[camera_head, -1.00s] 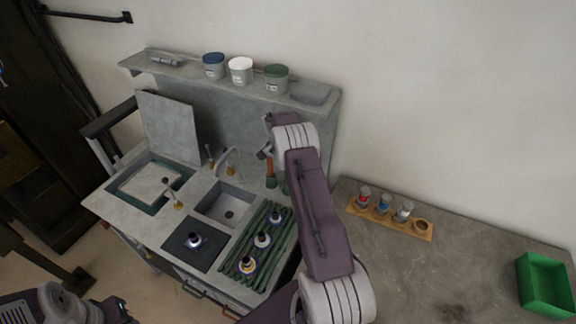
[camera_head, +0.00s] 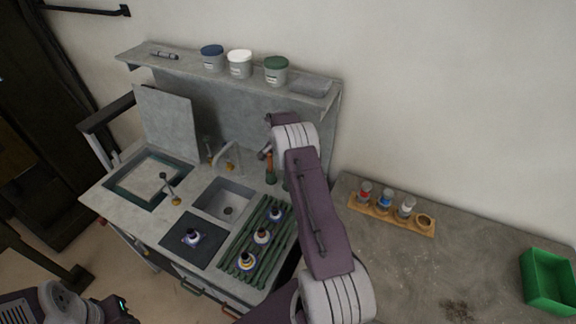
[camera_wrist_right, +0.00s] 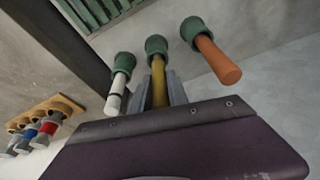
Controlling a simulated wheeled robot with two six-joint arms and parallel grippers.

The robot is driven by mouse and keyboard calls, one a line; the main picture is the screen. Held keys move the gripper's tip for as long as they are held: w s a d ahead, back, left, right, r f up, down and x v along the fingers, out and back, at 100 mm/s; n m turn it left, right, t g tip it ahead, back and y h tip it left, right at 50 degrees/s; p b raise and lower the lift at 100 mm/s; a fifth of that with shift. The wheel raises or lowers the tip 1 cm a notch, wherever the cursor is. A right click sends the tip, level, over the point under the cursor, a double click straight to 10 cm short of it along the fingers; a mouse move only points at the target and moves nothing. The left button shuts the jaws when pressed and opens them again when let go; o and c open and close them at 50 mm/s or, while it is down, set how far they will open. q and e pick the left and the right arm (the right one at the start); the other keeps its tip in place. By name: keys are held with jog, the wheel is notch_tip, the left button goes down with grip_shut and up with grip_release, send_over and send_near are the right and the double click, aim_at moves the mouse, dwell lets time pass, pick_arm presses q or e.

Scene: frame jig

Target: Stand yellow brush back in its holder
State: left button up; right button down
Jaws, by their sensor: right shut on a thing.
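In the right wrist view, the yellow brush handle (camera_wrist_right: 158,72) lies between the fingers of my right gripper (camera_wrist_right: 159,92), which is shut on it. The handle's far end meets a green cup-like piece (camera_wrist_right: 156,45); I cannot tell from this view how deep it sits. A white handle (camera_wrist_right: 116,92) and an orange handle (camera_wrist_right: 218,60) meet similar green pieces on either side. In the head view, the orange handle (camera_head: 269,163) stands upright behind the sink, while my right arm hides the yellow brush and my right gripper's fingers. My left gripper is not visible.
A wooden holder (camera_head: 391,214) with coloured containers stands at right, with a green bin (camera_head: 548,281) farther right. The worktop between them is mostly clear.

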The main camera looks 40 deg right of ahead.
jog(key=c, duration=1.2)
grip_release()
jog(key=shift+r, duration=0.1)
jog(key=shift+a+r, duration=0.15)
jog(key=shift+r, duration=0.25)
jog(key=b+v, duration=0.1)
jog(key=v, duration=0.7)
jog(key=shift+r+b, duration=0.1)
jog(key=shift+b, duration=0.25)
